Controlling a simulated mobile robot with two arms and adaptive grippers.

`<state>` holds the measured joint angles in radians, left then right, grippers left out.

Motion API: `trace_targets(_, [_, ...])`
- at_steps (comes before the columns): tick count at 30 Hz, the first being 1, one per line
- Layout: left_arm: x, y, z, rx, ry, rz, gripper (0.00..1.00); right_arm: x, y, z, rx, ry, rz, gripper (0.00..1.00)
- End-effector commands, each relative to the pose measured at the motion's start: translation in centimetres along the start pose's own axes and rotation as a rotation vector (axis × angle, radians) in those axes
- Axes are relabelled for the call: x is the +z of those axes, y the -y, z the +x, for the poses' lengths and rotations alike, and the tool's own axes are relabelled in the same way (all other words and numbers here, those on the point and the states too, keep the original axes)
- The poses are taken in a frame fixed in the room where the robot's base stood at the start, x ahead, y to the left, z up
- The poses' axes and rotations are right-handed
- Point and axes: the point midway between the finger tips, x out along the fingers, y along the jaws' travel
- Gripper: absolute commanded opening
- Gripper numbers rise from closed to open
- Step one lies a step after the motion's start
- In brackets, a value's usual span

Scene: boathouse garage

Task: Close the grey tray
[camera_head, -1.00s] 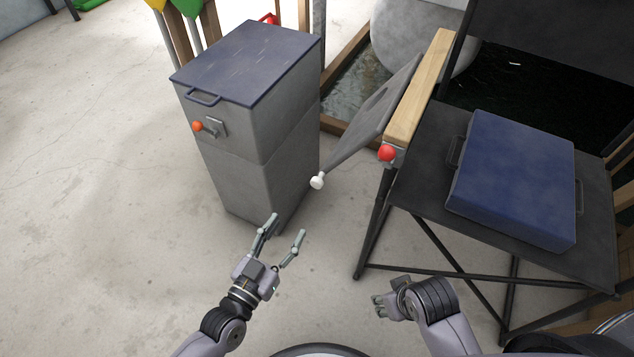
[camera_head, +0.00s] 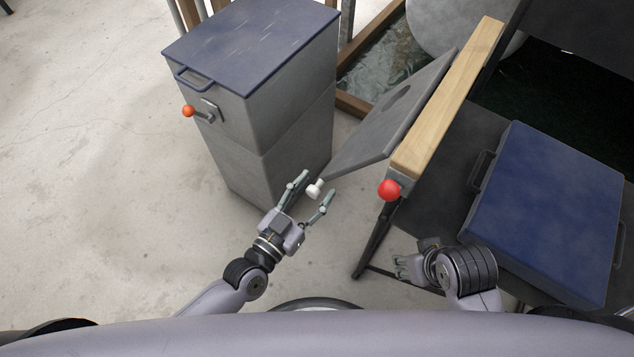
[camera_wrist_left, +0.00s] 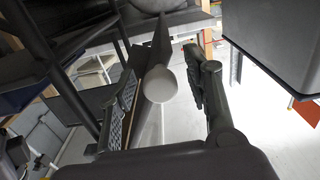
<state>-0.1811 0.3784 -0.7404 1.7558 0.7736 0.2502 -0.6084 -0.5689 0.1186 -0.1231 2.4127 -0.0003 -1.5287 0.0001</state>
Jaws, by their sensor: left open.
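The grey tray (camera_head: 395,120) is a flat panel with a round hole, hanging tilted beside the wooden armrest of the folding chair. A white knob (camera_head: 315,188) sticks out at its lower near corner. My left gripper (camera_head: 313,189) is open, its fingertips on either side of the knob. In the left wrist view the knob (camera_wrist_left: 160,85) shows large between the two open fingers, with the tray's narrow edge (camera_wrist_left: 159,45) behind it. I cannot tell whether a finger touches it. My right gripper (camera_head: 402,266) is below the armrest, apart from the tray; its fingers are too small to read.
A red ball knob (camera_head: 389,190) sits at the front end of the wooden armrest (camera_head: 450,95). A blue case (camera_head: 545,210) lies on the black chair seat. A tall grey bin (camera_head: 285,105) with a blue lid and orange-knobbed latch stands left of the tray. Floor at left is clear.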

Motion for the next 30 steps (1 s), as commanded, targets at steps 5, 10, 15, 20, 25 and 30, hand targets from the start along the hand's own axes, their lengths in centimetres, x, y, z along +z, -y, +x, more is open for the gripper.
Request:
trace_targets(5, [-0.01,-0.01,0.00,0.000,0.000,0.000,0.46,0.02,0.00,-0.01,0.000,0.000,0.000,0.40])
trace_targets(10, [-0.01,0.00,0.00,0.000,0.000,0.000,0.35,0.03,0.00,0.00,0.000,0.001,0.000,0.40])
trace_targets(15, [-0.01,0.00,0.00,0.000,0.000,0.000,0.23,0.05,0.00,0.01,0.000,0.002,0.000,0.40])
trace_targets(20, [-0.01,0.01,0.01,0.000,0.000,0.000,0.13,0.06,0.00,0.02,0.000,0.002,0.000,0.40])
trace_targets(25, [-0.01,0.02,0.01,-0.001,0.000,0.000,0.01,0.09,0.01,0.05,0.000,0.003,0.000,0.40])
trace_targets(30, [-0.02,0.03,0.01,-0.001,-0.001,0.000,0.00,0.11,0.01,0.06,0.000,0.003,0.000,0.40])
